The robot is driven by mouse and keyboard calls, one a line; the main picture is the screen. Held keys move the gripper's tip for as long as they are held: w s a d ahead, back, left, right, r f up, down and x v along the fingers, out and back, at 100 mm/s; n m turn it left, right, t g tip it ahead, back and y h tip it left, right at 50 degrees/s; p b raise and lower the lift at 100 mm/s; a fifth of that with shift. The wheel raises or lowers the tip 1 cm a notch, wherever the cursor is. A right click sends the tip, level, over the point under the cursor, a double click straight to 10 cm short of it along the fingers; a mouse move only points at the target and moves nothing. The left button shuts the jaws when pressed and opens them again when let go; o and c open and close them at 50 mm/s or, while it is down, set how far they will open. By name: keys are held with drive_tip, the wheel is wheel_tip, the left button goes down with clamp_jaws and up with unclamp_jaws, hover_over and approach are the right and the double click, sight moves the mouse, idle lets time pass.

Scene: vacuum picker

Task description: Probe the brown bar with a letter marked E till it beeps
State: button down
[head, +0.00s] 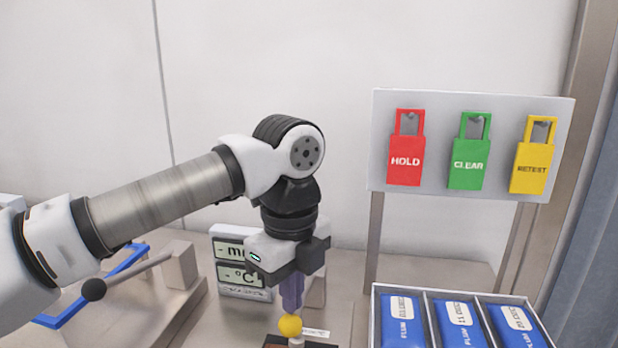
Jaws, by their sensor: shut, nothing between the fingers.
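My gripper (291,304) points straight down at the bottom centre, its narrow purple fingers together with nothing seen between them. A yellow rounded piece (290,325) sits right at the lower end of the fingers; I cannot tell whether it is joined to them. Below it is a small pale piece. A dark brown thing (274,343) shows at the bottom edge, mostly cut off; no letter E can be read on it. A meter panel (240,283) with two displays, one ending in °C, stands behind my gripper, partly hidden, showing dashes.
A tray (374,318) of blue labelled packs stands at the lower right. Above it, a white board (380,110) carries red HOLD, green CLEAR and yellow RETEST tags. A blue-edged fixture (130,258) with a black-knobbed lever (94,290) lies at left, below my arm.

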sight(290, 316)
drive_tip(key=shift+s+a+f+b, duration=0.1)
drive_tip(key=shift+s+f+b, duration=0.2)
drive_tip(key=shift+f, duration=0.25)
drive_tip(key=shift+s+f+b, duration=0.2)
drive_tip(key=shift+f+b, duration=0.25)
drive_tip(key=shift+f, duration=0.05)
drive_tip(key=shift+s+f+b, duration=0.2)
drive_tip(key=shift+f+b, duration=0.25)
drive_tip(key=shift+f, duration=0.2)
